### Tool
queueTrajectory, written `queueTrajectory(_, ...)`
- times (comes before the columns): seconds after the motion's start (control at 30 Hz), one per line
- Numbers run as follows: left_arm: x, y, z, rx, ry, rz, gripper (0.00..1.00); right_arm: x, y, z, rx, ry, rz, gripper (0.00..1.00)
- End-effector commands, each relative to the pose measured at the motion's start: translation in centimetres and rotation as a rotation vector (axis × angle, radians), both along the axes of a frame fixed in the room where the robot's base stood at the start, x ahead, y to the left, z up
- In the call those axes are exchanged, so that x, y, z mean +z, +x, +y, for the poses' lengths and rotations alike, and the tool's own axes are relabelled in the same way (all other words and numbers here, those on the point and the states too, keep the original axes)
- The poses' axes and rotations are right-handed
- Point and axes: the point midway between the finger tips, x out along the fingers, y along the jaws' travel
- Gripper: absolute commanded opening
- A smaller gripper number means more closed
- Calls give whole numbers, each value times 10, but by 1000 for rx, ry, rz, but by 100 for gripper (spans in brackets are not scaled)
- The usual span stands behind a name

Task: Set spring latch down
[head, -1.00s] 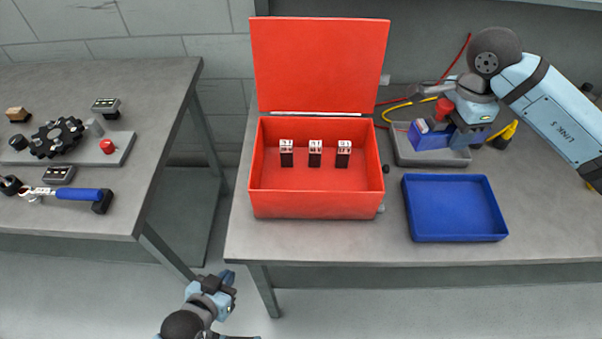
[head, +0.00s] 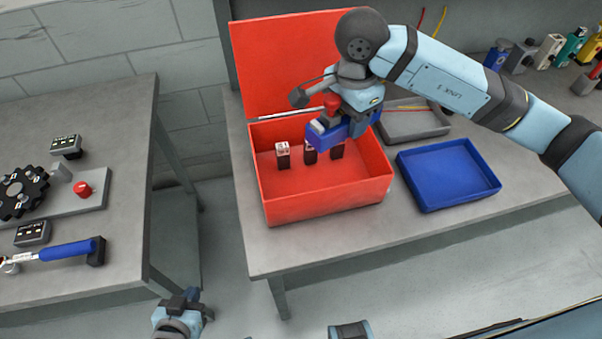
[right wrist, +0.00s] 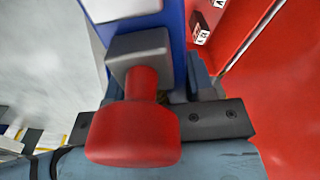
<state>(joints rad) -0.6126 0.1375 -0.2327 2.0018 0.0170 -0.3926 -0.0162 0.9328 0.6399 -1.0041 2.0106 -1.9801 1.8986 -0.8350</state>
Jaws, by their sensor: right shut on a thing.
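The spring latch, a blue block (head: 335,133) with a red knob, is held over the back right part of the open red box (head: 330,203). My right gripper (head: 358,118) is shut on it. In the right wrist view the red knob of the spring latch (right wrist: 135,130) is close to the camera, with a grey collar and the blue body beyond. The latch partly hides small black-and-white blocks (head: 283,155) in the box. Whether it touches them cannot be told. My left gripper (head: 183,300) is low, in front of the tables; its jaw opening is unclear.
The box's raised red lid (head: 285,60) stands behind it. An empty blue tray (head: 447,197) is to its right, with a grey tray (head: 415,122) behind. Several coloured devices (head: 548,48) stand at the back right. The left table (head: 110,120) holds a gear unit and a blue-handled tool.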

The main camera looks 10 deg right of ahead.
Motion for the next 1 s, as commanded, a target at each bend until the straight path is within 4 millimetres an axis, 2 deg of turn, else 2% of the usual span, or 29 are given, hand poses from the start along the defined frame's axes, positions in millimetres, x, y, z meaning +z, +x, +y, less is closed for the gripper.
queueTrajectory(0.13, 0, 0, 0, 0, 0, 0, 0, -3, -2, 2, 6, 0, 0, 10)
queueTrajectory(0.23, 2, 0, 0, -1, 0, 0, 0, -17, -3, 3, 6, 0, 2, 10)
queueTrajectory(0.7, 7, -3, -1, -6, 6, -1, 0, -134, -3, 3, 6, 0, 3, 10)
queueTrajectory(0.83, 8, -3, -1, -6, 6, -1, 0, -151, -2, 2, 6, 0, 1, 10)
queueTrajectory(1.0, 9, -2, -1, -6, 6, -3, 0, -160, -2, 2, 7, 1, 0, 10)
